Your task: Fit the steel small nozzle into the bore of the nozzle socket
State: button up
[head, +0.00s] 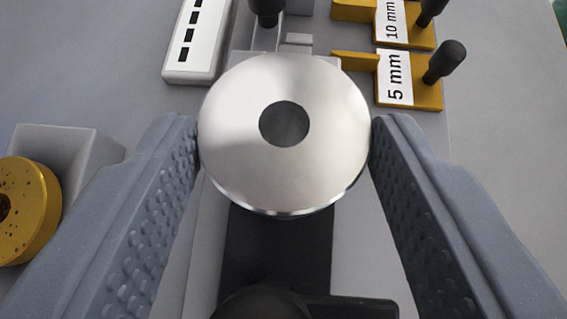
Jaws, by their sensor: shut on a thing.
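The steel small nozzle (235,150) is a round, shiny disc-like part with a dark central hole, in the upper middle of the head view. My gripper (285,128) is shut on it, with one textured grey finger against its left edge and the other against its right edge. The nozzle's flat face is turned toward the camera.
A black block (275,245) shows below the nozzle. A white slotted block (198,40) is behind. Gold pieces labelled 5 mm (420,92) and 10 mm (415,38), with black knobs, stand at upper right.

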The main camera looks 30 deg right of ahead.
jog(key=shift+f+b, duration=0.95)
jog(key=shift+f, duration=0.35)
jog(key=o, duration=1.2)
jog(key=shift+s, duration=0.15)
jog(key=p+v, duration=0.1)
jog(key=v, duration=0.4)
jog(key=shift+s+a+r+p, duration=0.15)
jog(key=shift+r+p, duration=0.15)
jog(key=shift+p, duration=0.1)
jog(key=shift+v, duration=0.8)
jog(key=shift+s+f, duration=0.1)
jog(key=s+d+r+n+t+y+p, duration=0.1)
jog(key=s+r, duration=0.4)
jog(key=r, duration=0.9)
jog(key=s+d+r+n+t+y+p, duration=0.2)
jog(key=s+r+p, duration=0.4)
jog(key=r, duration=0.9)
jog(key=s+d+r+n+t+y+p, duration=0.1)
jog(key=s+r, duration=0.5)
jog(key=r, duration=0.8)
jog(key=shift+s+d+r+n+t+y+p, duration=0.1)
jog(key=shift+r+n+t+y+p, duration=0.05)
jog(key=shift+n+t+y+p, duration=0.45)
jog(key=shift+d+r+n+t+y+p, duration=0.1)
jog(key=shift+r+n+t+y+p, duration=0.15)
jog(key=shift+n+p, duration=0.4)
